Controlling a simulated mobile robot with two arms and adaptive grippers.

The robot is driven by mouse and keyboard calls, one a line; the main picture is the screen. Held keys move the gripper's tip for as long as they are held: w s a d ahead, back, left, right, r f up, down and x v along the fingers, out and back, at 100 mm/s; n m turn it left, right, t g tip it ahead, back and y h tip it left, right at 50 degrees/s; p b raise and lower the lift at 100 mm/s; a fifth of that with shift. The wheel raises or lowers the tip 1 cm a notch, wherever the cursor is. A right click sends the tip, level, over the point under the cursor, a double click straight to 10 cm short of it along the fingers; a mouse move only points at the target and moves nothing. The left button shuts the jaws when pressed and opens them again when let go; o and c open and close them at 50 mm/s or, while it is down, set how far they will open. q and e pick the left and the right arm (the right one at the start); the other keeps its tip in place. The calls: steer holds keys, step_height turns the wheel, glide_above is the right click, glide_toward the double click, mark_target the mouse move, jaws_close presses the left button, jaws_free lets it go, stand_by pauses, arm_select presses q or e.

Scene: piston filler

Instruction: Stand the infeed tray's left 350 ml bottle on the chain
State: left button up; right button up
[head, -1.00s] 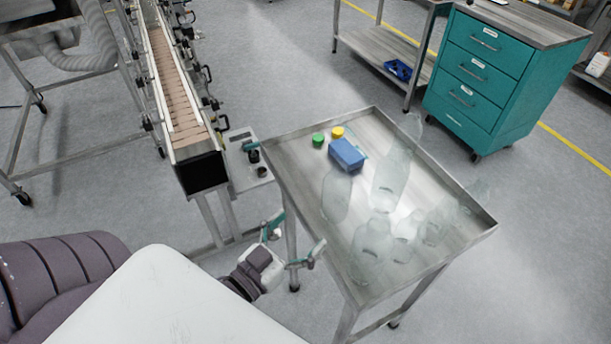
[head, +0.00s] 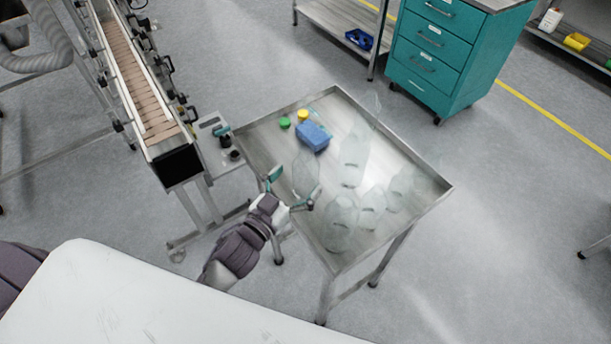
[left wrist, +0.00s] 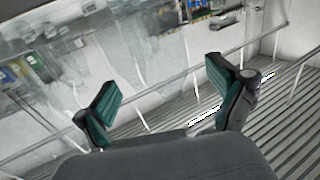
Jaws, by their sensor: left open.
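The infeed tray (head: 436,222) is a steel table with a low rim, holding several clear bottles. The leftmost bottle (head: 306,170) is upright near the tray's left edge. My left gripper (head: 291,190) is open at that edge, its teal fingers apart just in front of this bottle in the head view. I cannot tell whether the bottle is between them. The left wrist view shows the open fingers (left wrist: 165,88) with faint, blurred clear shapes beyond. The conveyor's tan chain (head: 137,85) runs between rails at the upper left, empty in the part seen. My right gripper is not in view.
A taller clear bottle (head: 354,155) and several others, such as one at the front (head: 340,225), stand close by on the tray. A blue block (head: 313,136), a green cap (head: 284,123) and a yellow cap (head: 303,115) lie at the back left.

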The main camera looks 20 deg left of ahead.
mark_target(306, 149)
arm_select(q)
steer(key=p+x, duration=0.1)
steer(key=x, duration=0.3)
steer(key=shift+w+a+f, duration=0.1)
steer(key=shift+w+f, duration=0.05)
steer(key=shift+w, duration=0.15)
steer(key=shift+c, duration=0.5)
steer(key=c, duration=1.3)
steer(key=shift+o, duration=0.2)
step_height(306, 149, up, 10)
steer(key=shift+f, duration=0.1)
steer(key=shift+a, duration=0.1)
